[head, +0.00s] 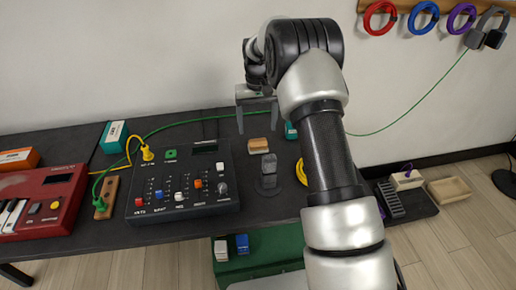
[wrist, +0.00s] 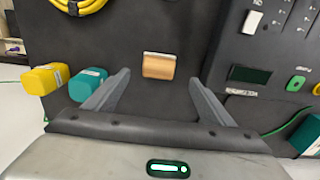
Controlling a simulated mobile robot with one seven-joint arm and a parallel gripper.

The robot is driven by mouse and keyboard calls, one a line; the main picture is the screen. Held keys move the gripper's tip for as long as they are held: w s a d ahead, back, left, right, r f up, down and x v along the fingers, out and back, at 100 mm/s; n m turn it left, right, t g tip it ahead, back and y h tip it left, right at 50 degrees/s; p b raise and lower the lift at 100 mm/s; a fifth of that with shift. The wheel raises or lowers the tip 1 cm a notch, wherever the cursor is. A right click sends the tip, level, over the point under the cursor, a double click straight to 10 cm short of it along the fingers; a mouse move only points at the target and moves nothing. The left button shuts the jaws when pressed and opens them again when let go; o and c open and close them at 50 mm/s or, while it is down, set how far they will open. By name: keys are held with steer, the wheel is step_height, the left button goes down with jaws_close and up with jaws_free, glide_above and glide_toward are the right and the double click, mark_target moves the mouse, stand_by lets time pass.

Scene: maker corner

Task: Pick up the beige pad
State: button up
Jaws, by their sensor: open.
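The beige pad (head: 258,145) is a small tan block lying on the dark table, just right of the black mixer panel. In the wrist view the pad (wrist: 158,67) lies flat, centred ahead of my fingertips, with a paler strip along its far edge. My gripper (head: 257,118) is open and empty above the table, beyond the pad in the head view. In the wrist view the gripper (wrist: 159,84) has its two fingers apart, one to each side of the pad's line. The fingers do not appear to touch the pad.
The mixer panel (head: 182,180) stands left of the pad. A grey phone-like thing on a round stand (head: 268,180) is close in front of it. A teal box (wrist: 88,84) and a yellow box (wrist: 45,79) lie near my left finger. A yellow cable coil (wrist: 75,5) is farther off.

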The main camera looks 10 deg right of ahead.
mark_target(258, 142)
step_height(258, 142, down, 8)
steer(key=shift+d+r+b, duration=0.1)
steer(key=shift+d+b, duration=0.05)
steer(key=shift+b, duration=0.6)
steer(key=c, duration=1.2)
steer(key=shift+o, duration=0.2)
steer(key=shift+w+r, duration=0.1)
step_height(258, 142, up, 10)
steer(key=p, duration=0.2)
